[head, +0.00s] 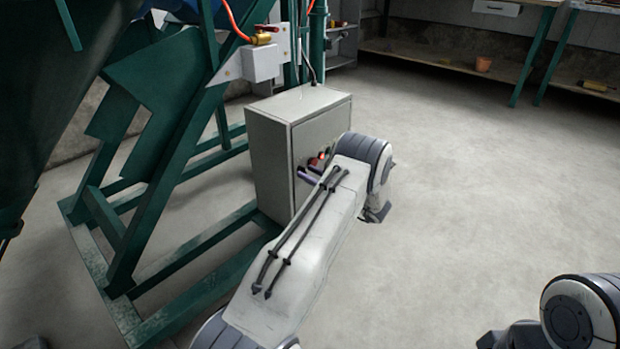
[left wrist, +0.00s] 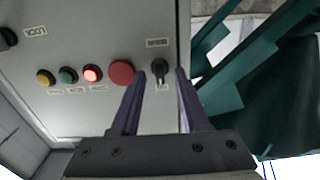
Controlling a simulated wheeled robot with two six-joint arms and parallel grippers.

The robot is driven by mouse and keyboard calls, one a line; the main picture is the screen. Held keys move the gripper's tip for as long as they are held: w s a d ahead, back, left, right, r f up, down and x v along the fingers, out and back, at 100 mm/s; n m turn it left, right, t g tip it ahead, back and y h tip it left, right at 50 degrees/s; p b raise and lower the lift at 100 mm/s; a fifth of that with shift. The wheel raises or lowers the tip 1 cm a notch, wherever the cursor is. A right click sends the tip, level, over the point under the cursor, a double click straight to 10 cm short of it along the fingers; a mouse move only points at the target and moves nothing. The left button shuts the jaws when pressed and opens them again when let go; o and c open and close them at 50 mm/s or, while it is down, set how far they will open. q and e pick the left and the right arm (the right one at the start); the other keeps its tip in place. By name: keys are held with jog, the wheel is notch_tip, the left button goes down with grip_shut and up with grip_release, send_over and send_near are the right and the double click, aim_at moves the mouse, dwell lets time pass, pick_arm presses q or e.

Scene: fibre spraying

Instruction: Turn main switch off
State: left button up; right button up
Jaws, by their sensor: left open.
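A grey control cabinet (head: 270,165) stands on the floor beside a green frame; its front also fills much of the left wrist view (left wrist: 110,25). On it is a black rotary switch (left wrist: 159,71) with small labels above and below, too blurred to read. My left gripper (left wrist: 160,78) is open, its two purple fingers on either side of this switch. The left fingertip is close to the red mushroom button (left wrist: 121,73); contact cannot be told. In the head view the left gripper (head: 309,174) is at the cabinet front, partly hidden by my wrist. My right gripper does not show.
A lit red button (left wrist: 92,73), a green button (left wrist: 68,75) and a yellow button (left wrist: 45,77) sit in a row on the panel. Another black knob (left wrist: 8,38) is at the left. The green frame (head: 165,190) stands left of the cabinet. Open floor (head: 470,180) lies to the right.

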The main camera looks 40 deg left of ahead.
pick_arm(q)
jog(key=shift+a, duration=0.25)
jog(key=shift+c, duration=0.3)
grip_shut()
